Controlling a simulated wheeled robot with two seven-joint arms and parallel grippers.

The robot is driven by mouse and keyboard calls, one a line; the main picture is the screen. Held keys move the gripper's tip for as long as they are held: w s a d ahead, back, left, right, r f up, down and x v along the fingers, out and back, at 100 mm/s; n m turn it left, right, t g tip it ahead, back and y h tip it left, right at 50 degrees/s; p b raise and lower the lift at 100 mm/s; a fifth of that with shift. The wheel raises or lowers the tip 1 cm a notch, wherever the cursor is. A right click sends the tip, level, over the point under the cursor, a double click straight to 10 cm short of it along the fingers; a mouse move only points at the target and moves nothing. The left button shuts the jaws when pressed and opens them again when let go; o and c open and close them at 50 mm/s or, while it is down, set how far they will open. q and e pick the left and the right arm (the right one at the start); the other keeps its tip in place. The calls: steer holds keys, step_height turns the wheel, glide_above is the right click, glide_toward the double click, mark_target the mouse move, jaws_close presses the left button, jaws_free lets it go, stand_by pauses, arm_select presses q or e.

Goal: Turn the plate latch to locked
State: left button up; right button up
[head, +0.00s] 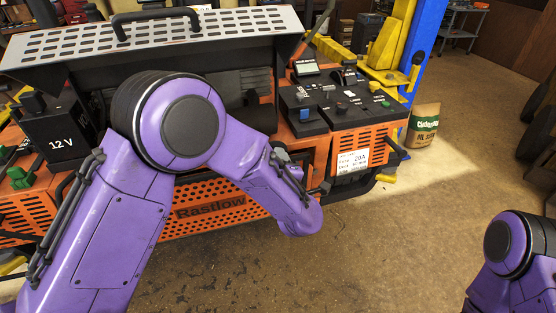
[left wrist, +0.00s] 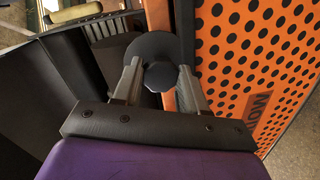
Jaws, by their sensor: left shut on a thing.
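In the left wrist view, the fingers of my left gripper (left wrist: 160,88) are shut on a dark round knob (left wrist: 155,47), which appears to be the plate latch. The knob sits beside the orange perforated panel (left wrist: 245,60). Whether it stands at locked cannot be read. In the head view, my purple left arm reaches across the orange machine and hides the gripper and most of the area around it. The light grey perforated plate (head: 185,43) stands raised and tilted at the machine's top, with a black handle (head: 155,17). My right gripper is out of view.
A black 12 V box (head: 62,143) stands at the machine's left. A black control panel (head: 335,106) with switches and a small screen is at its right. A yellow and blue lift post (head: 405,45) and a paper sack (head: 423,125) stand behind.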

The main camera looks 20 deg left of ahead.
arm_select(q)
steer(key=shift+f+m, duration=0.1)
steer(key=shift+m, duration=0.5)
steer(key=o, duration=1)
steer(key=shift+o, duration=0.2)
steer(key=b+v, duration=0.2)
steer(key=v, duration=0.8)
steer(key=shift+s+d+b, duration=0.2)
steer(key=shift+b, duration=0.2)
